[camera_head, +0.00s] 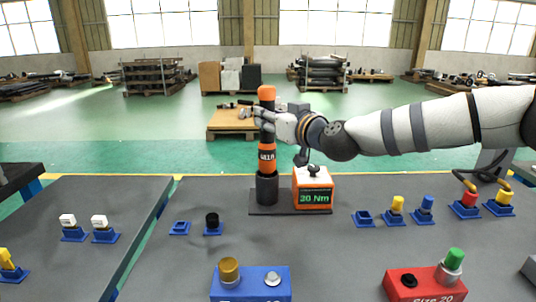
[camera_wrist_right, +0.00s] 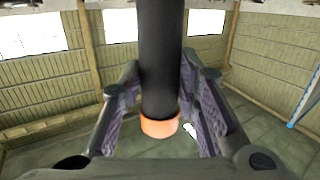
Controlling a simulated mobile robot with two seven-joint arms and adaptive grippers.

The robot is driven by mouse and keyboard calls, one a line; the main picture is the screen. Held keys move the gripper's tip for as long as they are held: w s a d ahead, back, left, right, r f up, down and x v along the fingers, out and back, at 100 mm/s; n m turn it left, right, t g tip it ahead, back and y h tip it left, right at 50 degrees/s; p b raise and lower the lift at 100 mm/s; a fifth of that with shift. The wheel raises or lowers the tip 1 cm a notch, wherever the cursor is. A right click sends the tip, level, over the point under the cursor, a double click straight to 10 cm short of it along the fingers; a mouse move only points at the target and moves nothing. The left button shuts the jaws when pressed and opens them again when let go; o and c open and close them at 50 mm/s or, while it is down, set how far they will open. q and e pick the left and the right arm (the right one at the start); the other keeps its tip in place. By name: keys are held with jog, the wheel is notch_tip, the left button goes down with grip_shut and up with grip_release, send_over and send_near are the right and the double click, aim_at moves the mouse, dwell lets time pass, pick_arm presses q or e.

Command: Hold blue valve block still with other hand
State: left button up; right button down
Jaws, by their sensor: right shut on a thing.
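The blue valve block (camera_head: 251,287) stands at the front middle of the table in the head view, with a brass cap (camera_head: 229,270) and a small silver fitting on top. Its lower part is cut off by the frame edge. No gripper is near it. My right gripper (camera_head: 266,120) is shut on the upper part of an upright orange-and-black tool (camera_head: 267,153). In the right wrist view the tool's black shaft (camera_wrist_right: 160,50) with an orange end passes between the fingers. The tool stands in a black holder. My left gripper is not in view.
An orange box reading 20 Nm (camera_head: 313,190) adjoins the tool's holder. A red block (camera_head: 426,285) with a green cap stands at the front right. Several small blue holders with caps dot the table. Bare table lies between the blue block and the tool holder.

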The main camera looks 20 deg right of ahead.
aim_at(271, 88)
jog(key=shift+s+r+p, duration=0.1)
jog(key=shift+r+p, duration=0.5)
jog(key=shift+r, duration=1.9)
jog(key=shift+r+p, duration=0.35)
jog(key=shift+r, duration=1)
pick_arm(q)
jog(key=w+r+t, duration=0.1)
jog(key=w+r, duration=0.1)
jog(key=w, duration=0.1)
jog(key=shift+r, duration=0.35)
pick_arm(e)
jog(key=shift+f, duration=0.1)
